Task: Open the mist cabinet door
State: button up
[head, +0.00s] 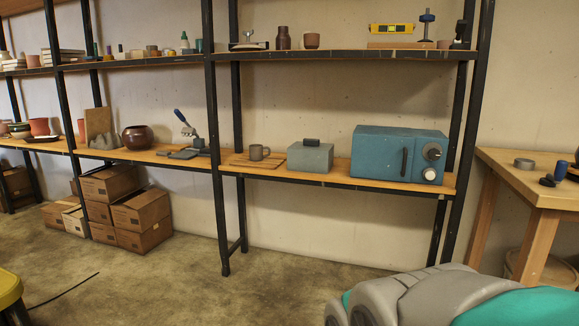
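The mist cabinet appears to be the teal box (380,154) on the middle shelf at the right, the only thing in view with a door-like front. Its door looks shut. A black vertical bar handle (404,162) is on the front, right of the middle. To the right of the handle are a dark round dial (432,152) and a pale knob (429,174) below it. The grey and teal parts at the bottom right look like my own arm. My gripper is not in view.
A wooden workbench (537,190) stands further right. The floor before the shelf is clear.

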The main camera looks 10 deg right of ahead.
aim_at(385, 157)
jog(key=i+j+z, duration=0.15)
jog(key=i, duration=0.25)
jog(key=i+j+z, duration=0.15)
jog(key=i, duration=0.25)
jog(key=i+j+z, duration=0.15)
jog(key=i, duration=0.2)
